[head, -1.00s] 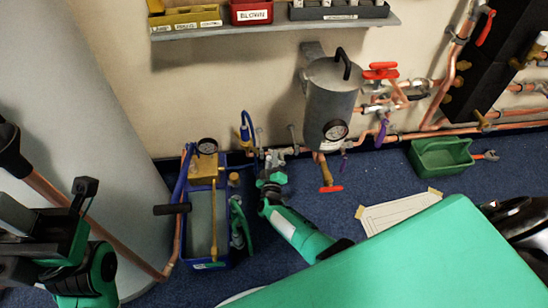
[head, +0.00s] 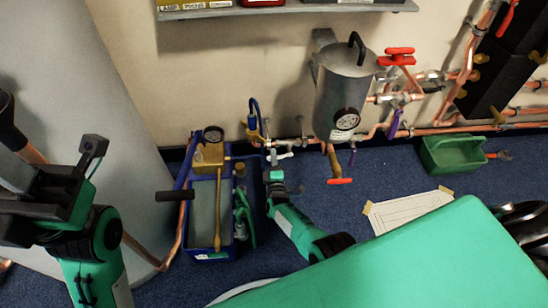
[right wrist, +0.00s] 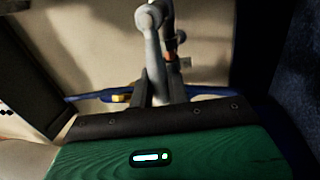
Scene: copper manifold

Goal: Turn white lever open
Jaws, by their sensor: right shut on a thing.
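The white lever (head: 284,156) sits on a small valve low on the wall, left of the grey vessel. My right gripper (head: 280,165) reaches up to it from below in the head view. In the right wrist view the white lever (right wrist: 154,62) runs down between the two dark fingers (right wrist: 158,92), which are shut on its lower end. The lever's gripped end is partly hidden by the fingers.
A blue tray (head: 205,254) with a gauge and pump handle stands left of my right gripper. The grey vessel (head: 343,95) and copper pipes are to the right. A green crate (head: 447,160) and paper sheet (head: 405,212) lie on the floor.

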